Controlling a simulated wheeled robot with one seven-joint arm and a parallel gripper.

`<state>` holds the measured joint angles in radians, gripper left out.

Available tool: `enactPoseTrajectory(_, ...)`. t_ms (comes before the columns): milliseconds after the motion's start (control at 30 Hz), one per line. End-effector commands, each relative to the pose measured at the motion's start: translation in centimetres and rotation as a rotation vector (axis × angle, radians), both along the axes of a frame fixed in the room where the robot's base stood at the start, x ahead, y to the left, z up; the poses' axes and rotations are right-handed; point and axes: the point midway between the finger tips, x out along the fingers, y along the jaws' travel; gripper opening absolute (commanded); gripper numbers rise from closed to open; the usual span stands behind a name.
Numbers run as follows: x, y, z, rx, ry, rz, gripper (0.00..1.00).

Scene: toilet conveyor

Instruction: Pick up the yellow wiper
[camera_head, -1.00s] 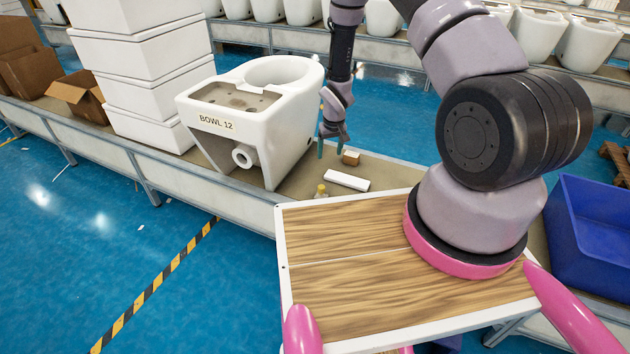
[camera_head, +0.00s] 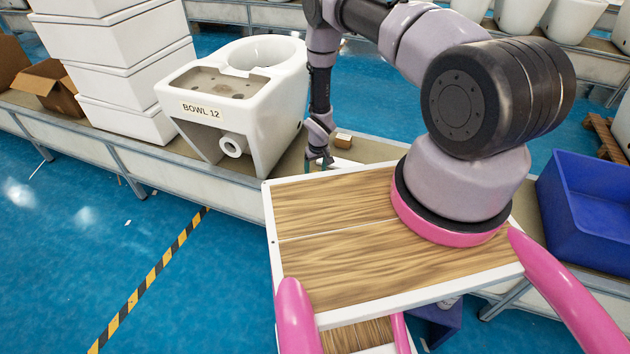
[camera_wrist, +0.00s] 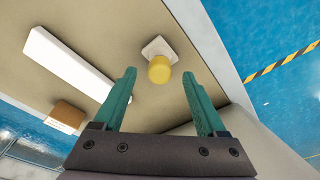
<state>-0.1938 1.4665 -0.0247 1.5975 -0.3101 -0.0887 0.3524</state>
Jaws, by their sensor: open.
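The yellow wiper (camera_wrist: 159,67) has a round yellow top on a pale, roughly square base. In the wrist view it stands on the conveyor surface (camera_wrist: 115,30), ahead of my gripper and roughly between the lines of its two fingers. My gripper (camera_wrist: 158,88) has two teal fingers, spread apart with nothing between them. In the head view my gripper (camera_head: 318,162) is low over the conveyor, just right of the toilet bowl. The wiper is hidden in the head view by my wooden-topped body.
A white bar (camera_wrist: 68,62) and a small brown box (camera_wrist: 66,116) lie left of the wiper in the wrist view. The toilet bowl marked BOWL 12 (camera_head: 238,100) stands close beside my gripper. A blue bin (camera_head: 590,220) is at the right. The conveyor edge (camera_wrist: 212,55) is near the wiper.

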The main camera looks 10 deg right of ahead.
Motion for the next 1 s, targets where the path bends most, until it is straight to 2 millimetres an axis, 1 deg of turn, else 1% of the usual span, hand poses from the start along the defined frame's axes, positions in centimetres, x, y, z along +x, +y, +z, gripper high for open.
enactPoseTrajectory(33,0.2,0.0,-0.9,0.000,0.001,0.000,0.74)
enactPoseTrajectory(167,0.4,0.0,-2.3,0.000,0.000,0.000,0.74)
enactPoseTrajectory(267,0.5,0.1,-2.7,0.000,0.000,0.000,0.74)
enactPoseTrajectory(433,0.5,0.1,-2.6,0.000,0.000,0.000,0.74)
enactPoseTrajectory(467,0.5,0.1,-2.6,0.000,0.000,0.000,0.70)
enactPoseTrajectory(500,0.5,0.1,-2.6,0.000,0.000,0.000,0.55)
enactPoseTrajectory(567,0.5,0.1,-2.6,0.000,0.000,0.000,0.32)
enactPoseTrajectory(600,0.5,0.1,-2.6,0.000,0.000,0.000,0.17)
enactPoseTrajectory(633,0.5,0.1,-2.6,0.000,0.000,0.000,0.05)
enactPoseTrajectory(667,0.5,0.1,-2.6,0.000,0.000,0.000,0.00)
enactPoseTrajectory(900,0.5,0.1,-2.6,0.000,0.000,0.000,0.00)
enactPoseTrajectory(1000,0.6,0.1,-2.3,0.000,-0.001,0.000,0.00)
